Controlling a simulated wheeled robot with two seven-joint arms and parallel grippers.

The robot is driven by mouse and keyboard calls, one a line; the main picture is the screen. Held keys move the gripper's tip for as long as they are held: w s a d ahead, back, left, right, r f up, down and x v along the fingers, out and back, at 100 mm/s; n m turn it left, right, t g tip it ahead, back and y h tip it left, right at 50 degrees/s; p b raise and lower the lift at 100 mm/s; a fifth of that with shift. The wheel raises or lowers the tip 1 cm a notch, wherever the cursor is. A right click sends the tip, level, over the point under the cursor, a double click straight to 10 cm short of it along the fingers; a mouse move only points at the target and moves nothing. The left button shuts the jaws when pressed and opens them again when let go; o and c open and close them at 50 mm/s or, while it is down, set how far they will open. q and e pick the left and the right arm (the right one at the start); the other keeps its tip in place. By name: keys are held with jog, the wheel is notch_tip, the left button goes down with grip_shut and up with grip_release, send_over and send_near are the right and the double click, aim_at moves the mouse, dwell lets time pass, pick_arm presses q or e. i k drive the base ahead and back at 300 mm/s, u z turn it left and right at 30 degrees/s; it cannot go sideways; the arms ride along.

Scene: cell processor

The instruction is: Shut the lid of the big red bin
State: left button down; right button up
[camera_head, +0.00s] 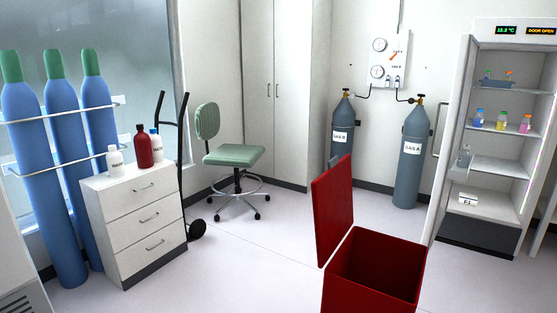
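The big red bin (375,231) stands on the floor at the bottom of the head view, right of the middle. Its front is cut off by the lower edge of the picture. Its red lid (333,212) is open, standing nearly upright along the bin's left side. The dark inside of the bin shows from above. Neither my left nor my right gripper is in view.
A white drawer cabinet (142,220) with bottles and blue cylinders (65,160) stand at the left. A green chair (235,155) is behind. Two grey gas cylinders (411,160) and an open fridge (490,150) stand behind the bin. Floor left of the bin is clear.

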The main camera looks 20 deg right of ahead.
aim_at(332, 191)
jog(key=i, duration=0.5)
jog(key=z, duration=0.9)
jog(key=i, duration=1.3)
jog(key=z, duration=0.25)
